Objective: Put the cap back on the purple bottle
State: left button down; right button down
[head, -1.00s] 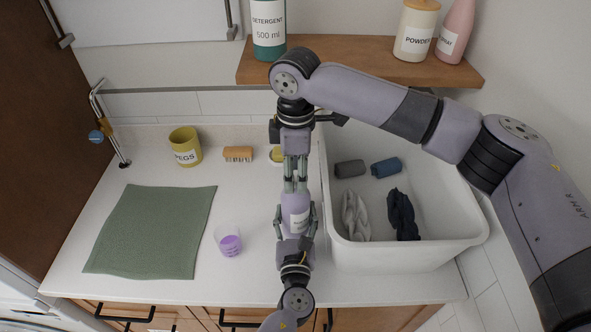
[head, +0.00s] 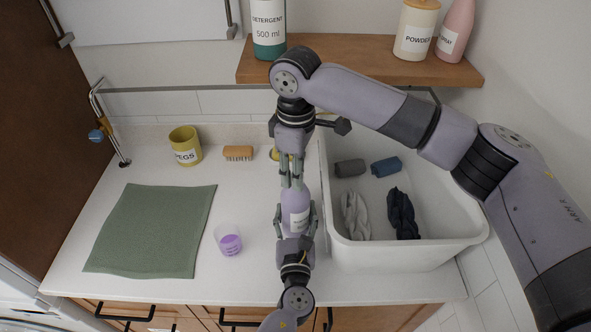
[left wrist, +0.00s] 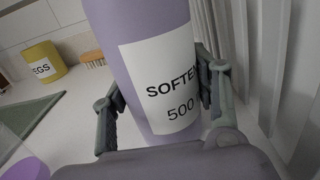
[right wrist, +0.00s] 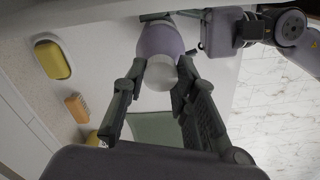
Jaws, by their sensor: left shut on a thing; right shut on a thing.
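The purple bottle (head: 295,198) stands upright on the counter beside the white tub; its softener label shows in the left wrist view (left wrist: 160,85). My left gripper (head: 297,220) is shut around the bottle's body from the front. My right gripper (head: 291,182) points down over the bottle's top, its fingers closed in on a pale cap. The cap (right wrist: 160,77) shows between the right fingers in the right wrist view, lined up with the bottle's top. The fingers hide the join, so I cannot tell how far the cap is seated.
A white tub (head: 400,255) with cloths stands close on the right. A measuring cup (head: 228,240) with purple liquid and a green mat (head: 150,232) lie left. A yellow pegs pot (head: 185,147) and brush (head: 238,153) stand behind. A wooden shelf (head: 350,62) hangs above.

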jog(key=shift+m, duration=0.5)
jog(key=c, duration=1.3)
grip_release()
jog(key=shift+r, duration=2.25)
jog(key=shift+r, duration=0.1)
jog(key=shift+c, duration=0.2)
jog(key=shift+r+n, duration=0.75)
jog(key=shift+n, duration=0.35)
jog(key=r+n, duration=0.1)
jog(key=n, duration=0.1)
jog(key=shift+r+n, duration=0.4)
